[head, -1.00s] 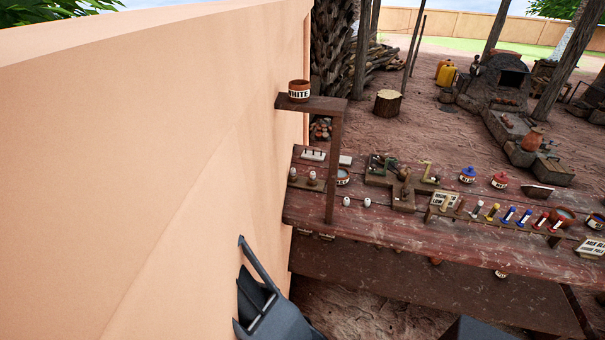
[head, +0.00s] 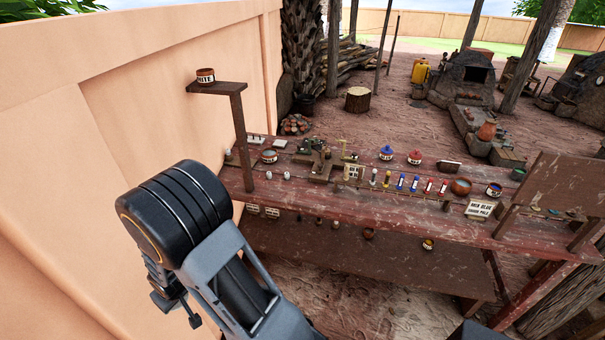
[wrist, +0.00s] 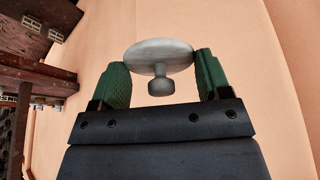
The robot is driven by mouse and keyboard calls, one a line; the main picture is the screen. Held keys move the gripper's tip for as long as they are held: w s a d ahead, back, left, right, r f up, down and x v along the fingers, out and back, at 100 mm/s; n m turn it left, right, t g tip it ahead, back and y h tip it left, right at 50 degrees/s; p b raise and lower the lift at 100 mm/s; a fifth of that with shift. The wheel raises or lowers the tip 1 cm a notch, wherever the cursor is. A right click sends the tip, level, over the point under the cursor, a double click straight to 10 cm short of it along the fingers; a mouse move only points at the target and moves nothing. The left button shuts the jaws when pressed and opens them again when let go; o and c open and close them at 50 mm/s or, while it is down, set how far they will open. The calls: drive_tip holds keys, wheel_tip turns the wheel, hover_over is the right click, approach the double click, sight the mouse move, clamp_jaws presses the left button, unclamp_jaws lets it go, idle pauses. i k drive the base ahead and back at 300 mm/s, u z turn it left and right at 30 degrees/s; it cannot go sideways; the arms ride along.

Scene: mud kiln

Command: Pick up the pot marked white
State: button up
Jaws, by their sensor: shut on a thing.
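The pot marked white (head: 205,77) is a small brown pot with a pale band lettered in black. It stands upright on a small raised wooden shelf (head: 228,88) at the left end of the bench, by the wall. My gripper (wrist: 158,72) has green pads and is shut on a pale grey disc with a round knob (wrist: 160,52), which looks like a lid. The disc sits between the pads, apart from the pot. In the head view my arm covers the lower left, and the fingertips cannot be made out clearly there. The pot is not seen in the wrist view.
The peach wall (head: 90,120) runs close along the left. The wooden bench (head: 350,207) holds a blue-lidded pot (head: 387,152), a red-lidded pot (head: 415,157), several coloured tubes and a sign (head: 480,209). A post holds up the small shelf. Open ground lies beyond the bench.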

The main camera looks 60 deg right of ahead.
sight(206, 77)
drive_tip(key=z, duration=1.45)
